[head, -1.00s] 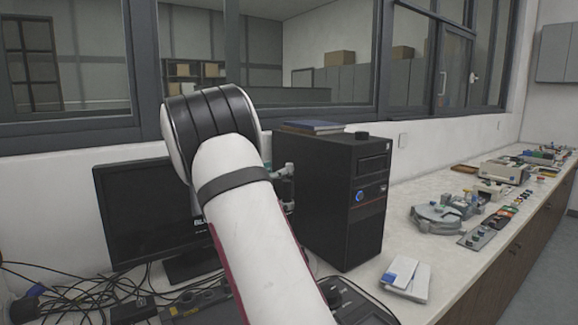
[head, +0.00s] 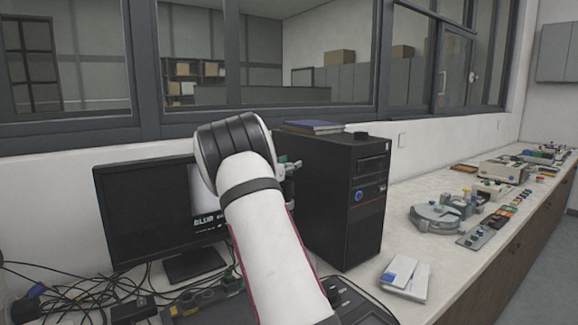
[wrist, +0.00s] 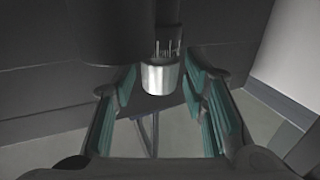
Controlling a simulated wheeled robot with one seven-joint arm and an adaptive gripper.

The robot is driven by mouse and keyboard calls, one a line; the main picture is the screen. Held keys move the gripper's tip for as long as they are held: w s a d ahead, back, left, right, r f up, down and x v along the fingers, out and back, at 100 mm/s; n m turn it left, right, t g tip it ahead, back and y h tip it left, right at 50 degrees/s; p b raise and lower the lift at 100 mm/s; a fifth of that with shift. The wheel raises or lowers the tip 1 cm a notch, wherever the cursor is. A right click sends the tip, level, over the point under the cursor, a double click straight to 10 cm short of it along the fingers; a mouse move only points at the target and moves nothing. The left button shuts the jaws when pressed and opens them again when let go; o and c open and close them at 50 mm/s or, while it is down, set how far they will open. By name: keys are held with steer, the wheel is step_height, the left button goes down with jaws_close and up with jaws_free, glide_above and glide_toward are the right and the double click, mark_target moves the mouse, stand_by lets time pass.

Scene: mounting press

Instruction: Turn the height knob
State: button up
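In the wrist view a silver cylindrical knob (wrist: 157,79) hangs below a dark shaft with fine scale marks (wrist: 168,47). I take it as the height knob. My gripper (wrist: 161,92) is open, with one teal-padded finger on each side of the knob. Visible gaps separate the pads from the knob; how deep it sits between them is hard to tell. In the head view, only a small part of my gripper (head: 288,167) shows beside a black tower-shaped unit (head: 322,205). My white arm covers the rest, and the knob is hidden there.
A dark housing (wrist: 115,30) fills the wrist view's upper left. A monitor (head: 140,215) and tangled cables (head: 70,295) lie left of my arm. A white-and-blue box (head: 405,277) and a round grey device (head: 435,217) stand on the bench to the right.

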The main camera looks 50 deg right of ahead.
jaws_close()
steer(key=shift+n+t, duration=0.5)
steer(key=shift+t, duration=0.3)
steer(key=n+t+y, duration=0.1)
steer(key=t, duration=0.1)
steer(key=n+t+y+b, duration=0.1)
steer(key=n+t, duration=0.1)
steer(key=t, duration=0.1)
steer(key=shift+s+d+n+y, duration=0.1)
steer(key=shift+s+n+y, duration=0.05)
steer(key=shift+n+y, duration=0.15)
steer(key=n+t+y, duration=0.1)
steer(key=n+t, duration=0.1)
steer(key=shift+t+y, duration=0.3)
steer(key=shift+y, duration=0.1)
steer(key=n+t+y+p, duration=0.3)
steer(key=shift+s+r+y+p, duration=0.1)
steer(key=shift+y+p, duration=0.2)
steer(key=shift+p, duration=0.05)
steer(key=n+t+y+p, duration=0.1)
steer(key=n+y+p, duration=0.1)
steer(key=shift+p, duration=0.35)
steer(key=shift+w+t+y+p, duration=0.2)
steer(key=shift+t+y+p, duration=0.2)
steer(key=shift+y, duration=0.3)
